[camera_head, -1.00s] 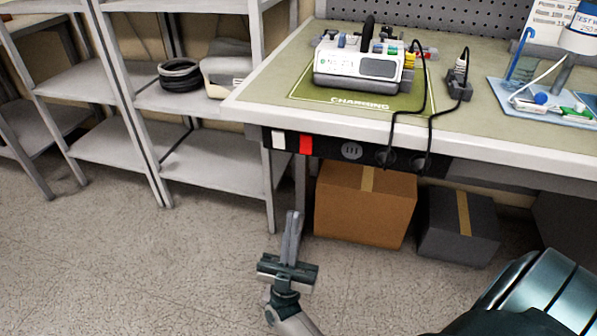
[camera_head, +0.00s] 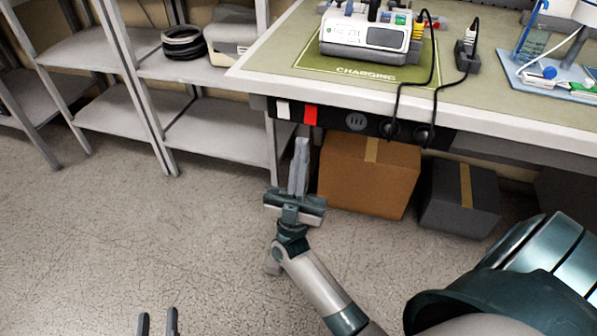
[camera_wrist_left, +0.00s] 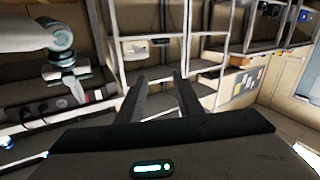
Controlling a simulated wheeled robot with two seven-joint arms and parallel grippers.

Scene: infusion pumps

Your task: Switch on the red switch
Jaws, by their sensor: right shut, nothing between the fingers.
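The red switch (camera_head: 310,115) sits on the black strip (camera_head: 335,119) under the workbench's front edge, beside a white switch (camera_head: 283,109). My right gripper (camera_head: 302,141) is shut and empty. Its fingers point up, and their tips show just below the red switch in the picture; I see no clear contact. My left gripper (camera_head: 158,314) shows only its fingertips at the bottom edge of the head view, well away from the bench. In the left wrist view its fingers (camera_wrist_left: 158,82) stand apart with nothing between them.
Two cables (camera_head: 398,98) hang over the bench edge into sockets right of the switches. A white device (camera_head: 365,35) stands on the green charging mat (camera_head: 320,66). A brown box (camera_head: 368,180) and a dark box (camera_head: 459,200) stand below. Shelves (camera_head: 220,130) are at left; the floor in front is clear.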

